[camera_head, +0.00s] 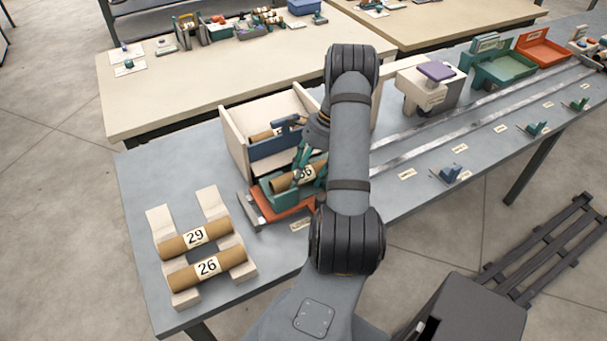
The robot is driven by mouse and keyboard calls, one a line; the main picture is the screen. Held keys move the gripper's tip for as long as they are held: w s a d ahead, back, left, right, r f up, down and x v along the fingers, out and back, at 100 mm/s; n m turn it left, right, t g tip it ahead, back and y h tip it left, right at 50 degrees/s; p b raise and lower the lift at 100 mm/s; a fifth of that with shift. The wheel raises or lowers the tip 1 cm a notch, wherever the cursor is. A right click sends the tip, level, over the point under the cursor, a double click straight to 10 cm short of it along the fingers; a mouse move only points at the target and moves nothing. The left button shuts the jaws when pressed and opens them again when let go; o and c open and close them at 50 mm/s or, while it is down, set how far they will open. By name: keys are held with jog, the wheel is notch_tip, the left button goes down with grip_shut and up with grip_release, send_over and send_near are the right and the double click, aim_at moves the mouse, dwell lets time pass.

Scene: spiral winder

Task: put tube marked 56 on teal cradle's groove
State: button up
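A brown tube (284,184) with a white label lies at the teal cradle (276,203). The label ends in 6 and its first digit is partly covered, so I cannot fully read 56. The cradle stands on an orange base (262,213) at the near end of the rails. My gripper (306,166) is low over the right part of this tube, close around it. My arm hides part of the fingers, so I cannot tell whether they are shut on it. I cannot tell whether the tube rests fully in the groove.
Tubes marked 29 (172,246) and 26 (186,279) lie on a pale rack (209,200) at left. A pale bin (233,141) with another tube (261,136) stands behind the cradle. Two metal rails (440,124) run right, past a white block (423,95) and a green tray (505,67).

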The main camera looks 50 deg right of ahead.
jog(key=shift+r, duration=0.25)
jog(key=shift+d+r, duration=0.15)
jog(key=shift+r, duration=0.05)
jog(key=v, duration=1.1)
jog(key=shift+r+b, duration=0.2)
jog(key=shift+b, duration=0.25)
jog(key=shift+s, duration=0.1)
